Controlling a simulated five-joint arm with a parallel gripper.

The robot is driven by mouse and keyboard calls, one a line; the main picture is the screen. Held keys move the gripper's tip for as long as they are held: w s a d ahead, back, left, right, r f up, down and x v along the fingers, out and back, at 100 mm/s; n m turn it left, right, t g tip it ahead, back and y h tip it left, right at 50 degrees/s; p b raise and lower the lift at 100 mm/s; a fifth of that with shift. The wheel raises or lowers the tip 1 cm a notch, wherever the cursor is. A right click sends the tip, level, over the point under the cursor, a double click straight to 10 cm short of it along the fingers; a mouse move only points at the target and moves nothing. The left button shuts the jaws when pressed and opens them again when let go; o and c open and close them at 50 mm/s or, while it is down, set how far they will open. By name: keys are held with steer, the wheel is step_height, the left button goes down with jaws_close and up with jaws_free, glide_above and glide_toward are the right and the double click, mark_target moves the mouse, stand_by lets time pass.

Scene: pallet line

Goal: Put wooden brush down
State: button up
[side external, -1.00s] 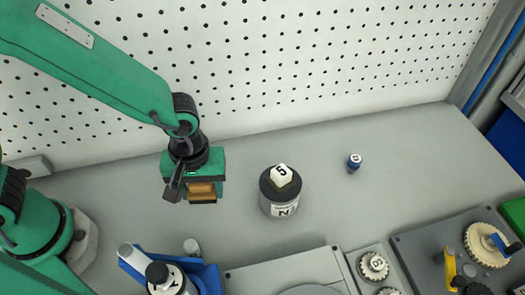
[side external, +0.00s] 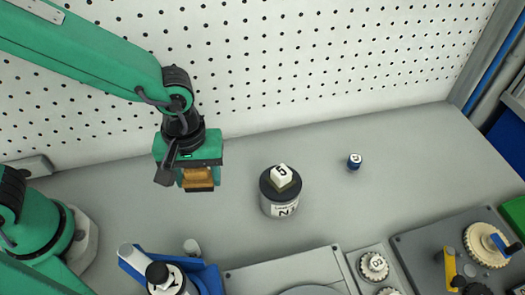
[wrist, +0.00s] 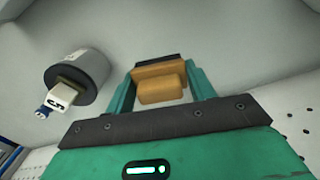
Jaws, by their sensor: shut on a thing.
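The wooden brush (side external: 199,174) is tan-brown with a dark edge underneath. My gripper (side external: 198,181) is shut on it and points down, left of the dark grey canister. In the wrist view the brush (wrist: 161,88) sits between the two green fingers of my gripper (wrist: 160,80). The brush appears to hang above the grey bench (side external: 235,160), with bare bench below it; the exact height is hard to tell. The fingers and the gripper body hide part of the brush.
The dark grey canister (side external: 280,200) stands to the right with a white numbered block (side external: 282,175) on top. A small blue piece (side external: 354,162) stands farther right. A blue tray (side external: 208,277) and knob panels (side external: 425,255) line the front. A white pegboard (side external: 300,60) closes the back.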

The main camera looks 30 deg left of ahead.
steer(key=shift+r, duration=0.15)
steer(key=shift+w+d+r, duration=0.1)
steer(key=shift+d+r, duration=0.1)
steer(key=shift+r, duration=1.35)
steer(key=shift+w+d+r, duration=0.1)
steer(key=shift+d+r, duration=0.1)
steer(key=shift+r, duration=1.35)
steer(key=w+d+r+n, duration=0.15)
steer(key=w+d, duration=0.25)
steer(key=d, duration=1)
steer(key=d+f, duration=0.2)
steer(key=d, duration=1.2)
steer(key=shift+n, duration=0.35)
steer(key=shift+s+f, duration=0.2)
steer(key=shift+f, duration=2.2)
steer(key=shift+w, duration=0.1)
steer(key=w+f, duration=0.2)
steer(key=w, duration=0.1)
steer(key=w+a+f, duration=0.1)
steer(key=w+f, duration=0.1)
steer(key=w, duration=0.2)
steer(key=w+a+f, duration=0.1)
steer(key=w+f, duration=0.2)
steer(key=w, duration=0.1)
steer(key=shift+w, duration=0.2)
